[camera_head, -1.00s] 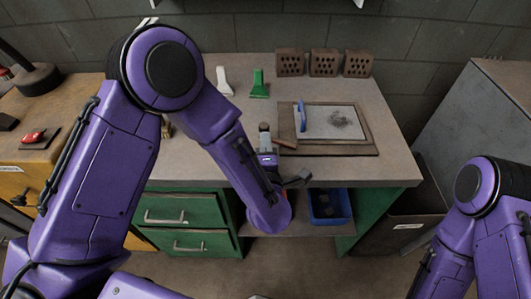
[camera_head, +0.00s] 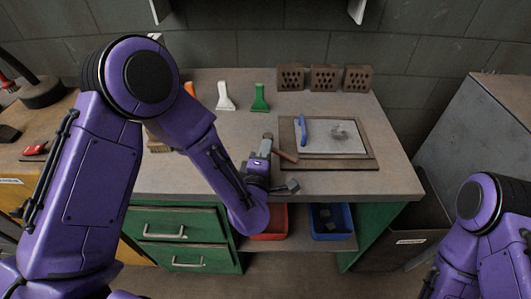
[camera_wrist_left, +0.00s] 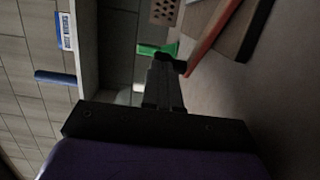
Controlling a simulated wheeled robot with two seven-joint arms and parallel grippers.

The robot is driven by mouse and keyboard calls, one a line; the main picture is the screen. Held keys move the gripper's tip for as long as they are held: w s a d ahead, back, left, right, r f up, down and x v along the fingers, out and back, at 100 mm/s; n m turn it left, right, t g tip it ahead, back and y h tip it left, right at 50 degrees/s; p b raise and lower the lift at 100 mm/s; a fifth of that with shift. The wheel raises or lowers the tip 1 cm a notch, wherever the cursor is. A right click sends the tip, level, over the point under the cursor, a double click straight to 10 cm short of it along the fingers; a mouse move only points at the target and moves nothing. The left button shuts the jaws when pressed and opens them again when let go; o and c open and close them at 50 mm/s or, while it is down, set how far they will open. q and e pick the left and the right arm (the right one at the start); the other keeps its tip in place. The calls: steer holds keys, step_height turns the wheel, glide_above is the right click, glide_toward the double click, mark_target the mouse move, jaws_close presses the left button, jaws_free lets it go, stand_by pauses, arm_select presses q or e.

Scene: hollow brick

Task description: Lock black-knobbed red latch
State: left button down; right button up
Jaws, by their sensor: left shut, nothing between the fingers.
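A small red piece (camera_head: 34,149) lies on the bench at the far left, partly behind my left arm; it may be the red latch, but I cannot make out a black knob on it. My left gripper (camera_head: 266,140) is over the front of the middle workbench, far to the right of that red piece. Its fingers are shut and empty, and they also show in the left wrist view (camera_wrist_left: 165,70). My right arm shows at the lower right, but its gripper is outside the picture.
The workbench (camera_head: 370,188) holds a board (camera_head: 320,170) with a blue-handled tool (camera_head: 303,130), a white scraper (camera_head: 224,97), a green scraper (camera_head: 260,98) and hollow bricks (camera_head: 325,78). A red bin (camera_head: 275,220) and a blue bin (camera_head: 331,220) stand below.

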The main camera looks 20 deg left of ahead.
mark_target(271, 135)
arm_select(q)
steer(key=w+m+h, duration=0.1)
steer(key=h, duration=0.1)
steer(key=m+h, duration=0.1)
steer(key=w+m+h, duration=0.1)
steer(key=h, duration=0.1)
steer(key=shift+w+a+m+h+b, duration=0.15)
steer(key=shift+w+m+h+b, duration=0.15)
steer(key=m+h, duration=0.1)
steer(key=w+g+h, duration=0.1)
steer(key=w+m+h, duration=0.1)
steer(key=shift+d+m+g+h, duration=0.25)
steer(key=shift+m+g+h, duration=0.05)
steer(key=shift+g+h, duration=0.1)
steer(key=m+h, duration=0.1)
steer(key=w+g+h, duration=0.1)
steer(key=shift+d+m+h, duration=0.25)
steer(key=shift+m+h, duration=0.05)
steer(key=shift+m, duration=0.1)
steer(key=shift+w+d+g, duration=0.3)
steer(key=shift+w+d, duration=0.35)
steer(key=shift+w+d+r, duration=0.1)
